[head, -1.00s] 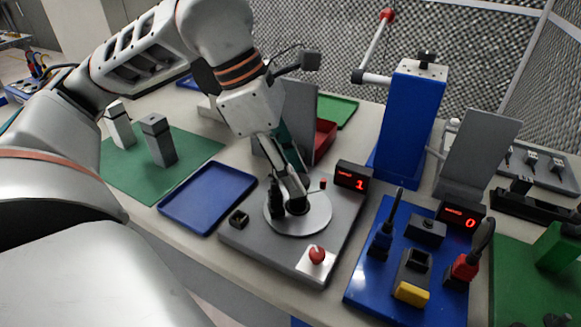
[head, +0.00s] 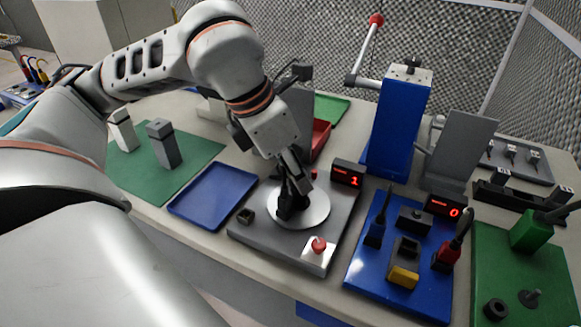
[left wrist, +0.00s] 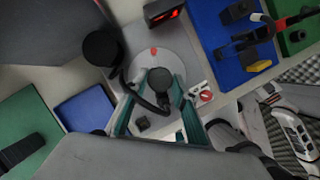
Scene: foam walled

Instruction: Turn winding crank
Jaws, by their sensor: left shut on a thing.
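The winding crank is a pale round disc (head: 318,212) on a grey base plate (head: 262,238), with a dark upright handle knob (left wrist: 158,79) that shows in the left wrist view. My left gripper (head: 291,203) is over the disc, its fingers shut on the crank knob. In the left wrist view its teal fingers (left wrist: 160,88) close in on either side of the knob. A small red mark (head: 314,175) is at the disc's far edge. The counter (head: 348,173) behind the disc reads 1. In the head view the gripper hides most of the knob. My right gripper is not seen.
A red button (head: 319,244) sits at the base plate's front corner. A blue tray (head: 212,195) lies left of it. A blue board (head: 365,285) with plugs lies to the right, near a tall blue block (head: 395,125) with a red-tipped lever. Grey posts (head: 163,145) stand on a green mat.

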